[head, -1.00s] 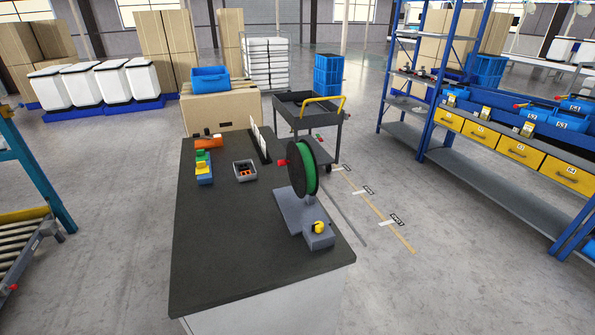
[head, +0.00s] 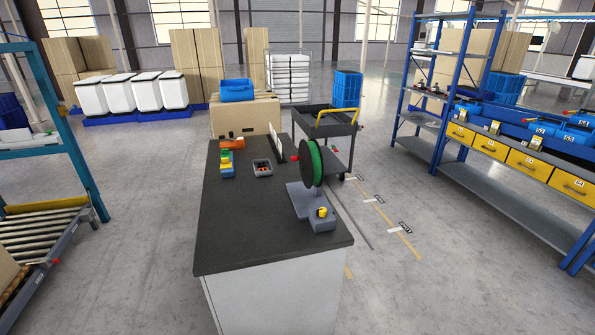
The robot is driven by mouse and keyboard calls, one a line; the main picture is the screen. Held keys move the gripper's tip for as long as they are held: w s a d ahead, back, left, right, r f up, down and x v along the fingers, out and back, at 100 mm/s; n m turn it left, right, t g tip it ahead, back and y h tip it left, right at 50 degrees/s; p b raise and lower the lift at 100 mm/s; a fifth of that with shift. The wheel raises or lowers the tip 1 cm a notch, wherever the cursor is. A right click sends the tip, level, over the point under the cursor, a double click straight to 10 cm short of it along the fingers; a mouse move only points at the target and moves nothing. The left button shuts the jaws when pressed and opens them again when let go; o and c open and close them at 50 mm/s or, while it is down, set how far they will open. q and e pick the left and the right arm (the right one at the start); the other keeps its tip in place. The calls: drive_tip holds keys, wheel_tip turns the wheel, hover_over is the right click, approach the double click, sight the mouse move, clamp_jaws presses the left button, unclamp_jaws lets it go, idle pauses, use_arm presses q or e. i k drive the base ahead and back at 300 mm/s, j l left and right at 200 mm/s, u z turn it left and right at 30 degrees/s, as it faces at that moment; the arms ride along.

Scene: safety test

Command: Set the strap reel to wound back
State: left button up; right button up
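The strap reel (head: 312,163) stands upright on a grey base plate (head: 304,201) at the right edge of a dark-topped bench. It is a dark disc with a green strap band around its rim. A red knob (head: 294,157) sticks out at its left side. A small grey block with a yellow knob (head: 322,212) is at the front end of the base. Neither of my grippers shows in the head view.
The bench top (head: 240,240) is clear at the front and left. A small grey bin (head: 262,168) and coloured blocks (head: 227,165) lie toward its back. A dark cart (head: 328,125) stands behind the reel. A roller conveyor (head: 35,235) is at left, shelving (head: 470,120) at right.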

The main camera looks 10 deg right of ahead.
sight(310, 157)
drive_tip(key=k+z, duration=0.1)
drive_tip(key=z, duration=1.4)
drive_tip(key=j+z, duration=0.3)
drive_tip(key=j, duration=1.85)
